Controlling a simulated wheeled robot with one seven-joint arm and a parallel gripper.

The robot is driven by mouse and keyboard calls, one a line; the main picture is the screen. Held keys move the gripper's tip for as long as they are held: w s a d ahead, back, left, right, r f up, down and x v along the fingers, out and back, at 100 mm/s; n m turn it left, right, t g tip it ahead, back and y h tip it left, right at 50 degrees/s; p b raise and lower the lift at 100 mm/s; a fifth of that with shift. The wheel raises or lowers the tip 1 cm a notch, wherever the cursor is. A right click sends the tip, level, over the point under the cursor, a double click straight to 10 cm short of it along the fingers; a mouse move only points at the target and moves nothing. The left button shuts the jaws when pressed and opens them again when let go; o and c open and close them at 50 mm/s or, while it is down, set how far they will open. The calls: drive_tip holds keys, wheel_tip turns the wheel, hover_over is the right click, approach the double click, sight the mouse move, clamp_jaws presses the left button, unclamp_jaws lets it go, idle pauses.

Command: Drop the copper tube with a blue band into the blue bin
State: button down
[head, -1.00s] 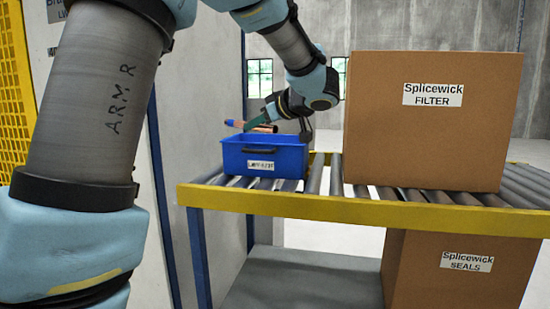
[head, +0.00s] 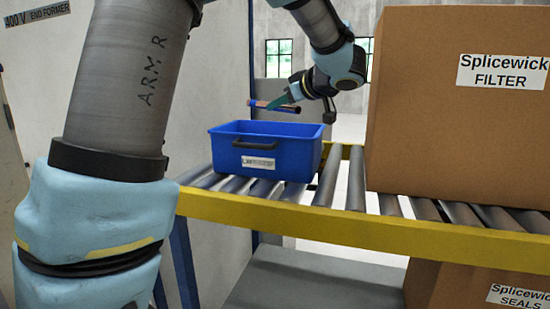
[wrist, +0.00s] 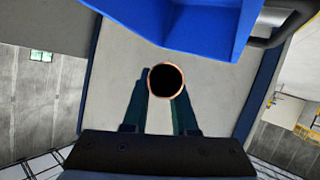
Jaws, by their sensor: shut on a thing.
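My gripper (head: 279,102), with dark green fingers, is shut on the copper tube (head: 291,109). The tube lies roughly level, tilted slightly down to the right in the head view. In the wrist view the tube (wrist: 166,82) shows end-on as a copper ring between the fingers. A bluish patch near its left part is too small to make out surely. The blue bin (head: 293,160) stands on the roller conveyor with a dark handle and white label. The tube appears above the bin's back rim, apart from it. In the wrist view the bin (wrist: 190,22) is at the top, beside the tube's line.
A large cardboard box (head: 450,130) marked Splicewick FILTER stands right of the bin on the conveyor (head: 400,226). Another box (head: 460,292) is below. Bare rollers lie between bin and large box. A grey wall is at left.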

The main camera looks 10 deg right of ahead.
wheel_tip(320, 180, down, 5)
drive_tip(key=b, duration=0.4)
drive_tip(key=shift+b, duration=0.35)
drive_tip(key=c, duration=0.6)
unclamp_jaws()
drive_tip(key=b+v, duration=0.2)
drive_tip(key=v, duration=0.9)
drive_tip(key=shift+b, duration=0.35)
